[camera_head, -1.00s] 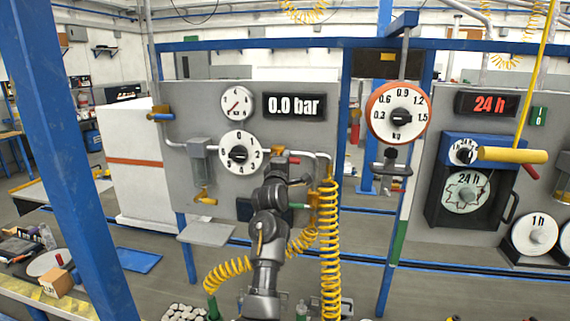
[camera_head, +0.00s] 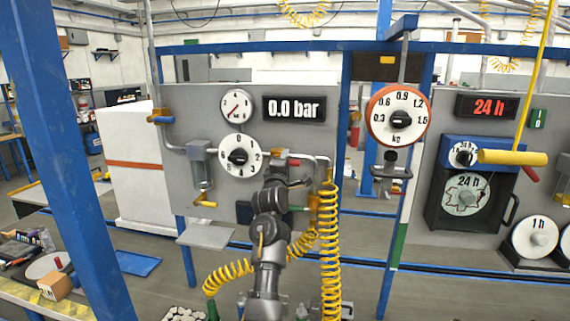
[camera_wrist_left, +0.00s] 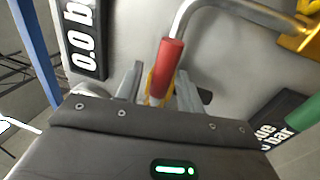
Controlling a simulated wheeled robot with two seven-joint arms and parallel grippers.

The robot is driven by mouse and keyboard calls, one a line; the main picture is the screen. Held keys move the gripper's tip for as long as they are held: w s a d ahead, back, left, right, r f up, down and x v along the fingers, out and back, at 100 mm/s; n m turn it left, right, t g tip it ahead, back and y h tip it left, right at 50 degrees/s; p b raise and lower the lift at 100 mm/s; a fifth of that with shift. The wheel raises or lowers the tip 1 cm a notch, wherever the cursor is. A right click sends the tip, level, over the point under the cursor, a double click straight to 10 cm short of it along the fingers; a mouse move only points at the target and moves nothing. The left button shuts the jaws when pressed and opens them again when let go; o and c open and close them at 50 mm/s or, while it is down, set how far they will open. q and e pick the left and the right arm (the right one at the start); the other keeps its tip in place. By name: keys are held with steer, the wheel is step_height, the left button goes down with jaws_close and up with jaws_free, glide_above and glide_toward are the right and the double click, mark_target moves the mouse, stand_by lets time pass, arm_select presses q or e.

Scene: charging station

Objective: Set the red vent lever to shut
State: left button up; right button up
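The red vent lever (camera_head: 293,163) is a small red sleeve on the grey panel, right of the 0–4 dial. In the left wrist view the red lever (camera_wrist_left: 170,68) shows large, on a bent metal rod beside a yellow part. My left gripper (camera_wrist_left: 160,88) has its two grey fingers apart, with the lever's red end in line with the gap between them. I cannot tell whether a finger touches it. In the head view my left gripper (camera_head: 279,160) is at the panel just left of the lever, partly hidden by its own wrist. My right gripper is out of view.
A display (camera_head: 293,108) reads 0.0 bar above the lever. A yellow coiled hose (camera_head: 330,250) hangs just right of my arm. A blue post (camera_head: 60,150) stands at the left. A green-handled part (camera_wrist_left: 300,110) is at the right in the wrist view.

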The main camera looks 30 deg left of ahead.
arm_select(q)
steer(key=shift+s+d+f, duration=0.1)
steer(key=shift+s+f, duration=0.1)
steer(key=shift+s, duration=0.1)
steer(key=b+v, duration=0.4)
steer(key=v, duration=0.6)
